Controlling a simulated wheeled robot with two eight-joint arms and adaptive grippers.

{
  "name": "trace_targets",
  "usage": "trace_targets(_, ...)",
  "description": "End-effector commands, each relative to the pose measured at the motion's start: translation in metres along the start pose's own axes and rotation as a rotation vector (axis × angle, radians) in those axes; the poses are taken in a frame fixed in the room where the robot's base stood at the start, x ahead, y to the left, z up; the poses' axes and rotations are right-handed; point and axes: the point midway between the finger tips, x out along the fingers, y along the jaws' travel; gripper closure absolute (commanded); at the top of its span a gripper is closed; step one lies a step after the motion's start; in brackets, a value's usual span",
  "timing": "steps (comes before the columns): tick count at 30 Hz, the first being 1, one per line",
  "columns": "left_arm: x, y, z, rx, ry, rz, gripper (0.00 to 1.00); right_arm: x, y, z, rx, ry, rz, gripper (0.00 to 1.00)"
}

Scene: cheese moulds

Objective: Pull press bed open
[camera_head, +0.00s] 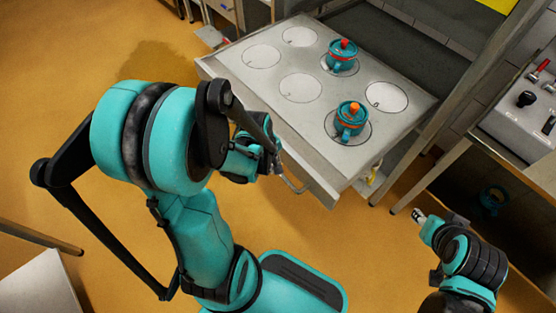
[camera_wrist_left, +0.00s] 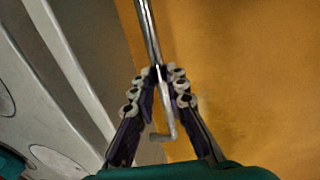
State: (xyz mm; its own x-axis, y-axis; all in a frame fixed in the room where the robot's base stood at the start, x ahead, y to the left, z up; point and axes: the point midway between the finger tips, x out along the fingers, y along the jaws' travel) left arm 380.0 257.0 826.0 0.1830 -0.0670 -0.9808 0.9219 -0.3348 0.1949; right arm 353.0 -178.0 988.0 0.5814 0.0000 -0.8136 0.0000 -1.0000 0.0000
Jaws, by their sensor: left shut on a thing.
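The press bed (camera_head: 318,123) is a grey metal drawer-like plate with several round white marked spots. It extends out from under the press frame. Two teal moulds stand on it, one with a red knob (camera_head: 342,58) at the back and one with an orange knob (camera_head: 351,121) nearer the front. My left gripper (camera_head: 277,160) is at the bed's front edge, shut on the bar handle (camera_head: 296,187). In the left wrist view the fingers (camera_wrist_left: 159,90) close around the metal handle (camera_wrist_left: 147,30). My right gripper (camera_head: 419,216) is low at the right, away from the bed; its fingers are too small to read.
A control panel (camera_head: 526,112) with levers and a knob stands on a bench at the right. A teal object (camera_head: 493,198) lies in shade under that bench. A pale surface (camera_head: 40,285) is at the lower left.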

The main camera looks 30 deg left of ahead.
Motion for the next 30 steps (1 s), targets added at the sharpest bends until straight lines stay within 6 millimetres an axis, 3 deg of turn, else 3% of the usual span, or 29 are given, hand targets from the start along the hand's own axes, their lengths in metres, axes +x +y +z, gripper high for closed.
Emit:
trace_targets(10, 0.000, -0.001, 0.000, 0.001, 0.000, -0.002, 1.00, 0.000, 0.000, 0.000, 0.000, 0.000, 0.000, 0.60)
trace_targets(11, 0.000, -0.001, 0.000, 0.001, 0.000, -0.002, 0.79, 0.000, 0.000, 0.000, 0.000, 0.000, 0.000, 0.60)
trace_targets(12, 0.000, -0.001, 0.000, 0.001, 0.000, -0.002, 0.68, 0.000, 0.000, 0.000, 0.000, 0.000, 0.000, 0.60)
trace_targets(13, 0.000, -0.001, 0.000, 0.000, 0.000, -0.002, 0.66, 0.000, 0.000, 0.000, 0.000, 0.000, 0.000, 0.60)
trace_targets(23, -0.002, -0.001, 0.000, 0.000, 0.000, 0.000, 0.66, 0.000, 0.000, 0.000, 0.000, 0.000, 0.000, 0.60)
trace_targets(30, -0.024, -0.001, 0.000, -0.001, 0.000, 0.000, 0.66, 0.000, 0.000, 0.000, 0.000, 0.000, 0.000, 0.60)
